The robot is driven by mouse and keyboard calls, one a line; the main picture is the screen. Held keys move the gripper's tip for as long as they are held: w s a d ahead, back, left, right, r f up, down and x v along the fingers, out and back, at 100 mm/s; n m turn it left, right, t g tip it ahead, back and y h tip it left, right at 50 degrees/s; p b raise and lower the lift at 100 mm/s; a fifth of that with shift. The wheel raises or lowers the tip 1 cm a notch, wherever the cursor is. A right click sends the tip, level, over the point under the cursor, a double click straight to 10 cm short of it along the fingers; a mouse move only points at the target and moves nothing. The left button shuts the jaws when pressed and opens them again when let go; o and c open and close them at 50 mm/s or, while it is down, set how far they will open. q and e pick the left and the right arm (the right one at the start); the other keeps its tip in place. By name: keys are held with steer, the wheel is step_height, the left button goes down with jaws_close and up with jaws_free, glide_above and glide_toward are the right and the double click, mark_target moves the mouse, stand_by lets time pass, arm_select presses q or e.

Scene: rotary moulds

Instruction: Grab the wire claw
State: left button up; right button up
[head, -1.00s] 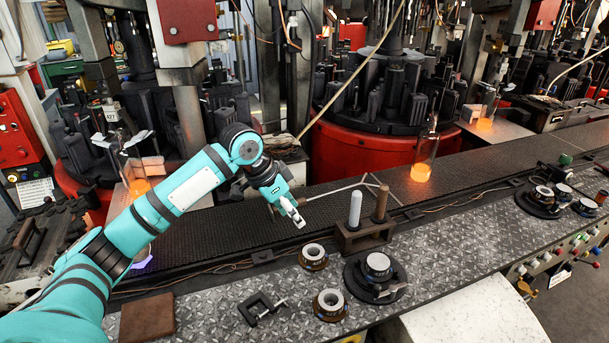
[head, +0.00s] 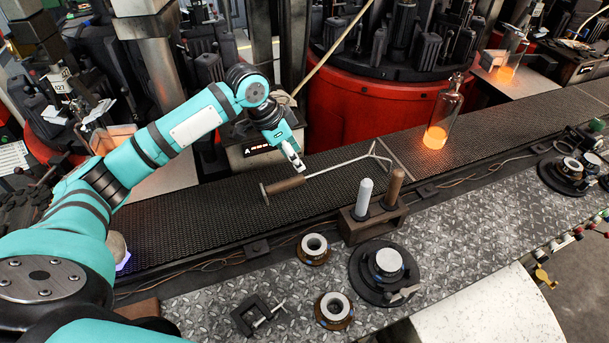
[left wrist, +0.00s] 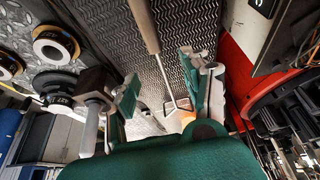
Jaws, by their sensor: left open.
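The wire claw lies on the dark mesh conveyor; it has a brown handle (head: 286,185) with a round end disc, and a thin metal rod ending in bent prongs (head: 376,153) at the right. My left gripper (head: 297,164) is open and empty, close to the handle's right end and just behind it in the head view. In the left wrist view, the handle (left wrist: 145,25) lies beyond the open fingers (left wrist: 165,85), with the rod running down between them. I cannot tell the exact height gap. My right gripper is not in view.
A glowing bottle (head: 437,128) stands on the conveyor (head: 200,218) near the prongs. A holder (head: 374,225) with two upright rods stands in front of the claw. Ring moulds (head: 313,247) and a clamp (head: 258,313) lie on the metal plate. A red machine (head: 345,95) stands behind.

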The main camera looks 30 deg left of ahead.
mark_target(303, 176)
arm_select(q)
steer(key=x, duration=0.3)
steer(key=shift+w+a, duration=0.1)
steer(key=shift+w+f+p, duration=0.1)
steer(key=shift+f+p, duration=0.2)
steer(key=shift+f, duration=0.15)
steer(key=shift+d+f, duration=0.25)
steer(key=shift+f, duration=0.05)
steer(key=p+x, duration=0.1)
steer(key=x, duration=0.2)
steer(key=shift+s+f+p, duration=0.3)
steer(key=shift+f+p, duration=0.05)
steer(key=shift+f, duration=0.1)
steer(key=shift+w+d+f, duration=0.1)
steer(key=shift+w+f, duration=0.05)
steer(key=shift+f, duration=0.3)
jaws_close()
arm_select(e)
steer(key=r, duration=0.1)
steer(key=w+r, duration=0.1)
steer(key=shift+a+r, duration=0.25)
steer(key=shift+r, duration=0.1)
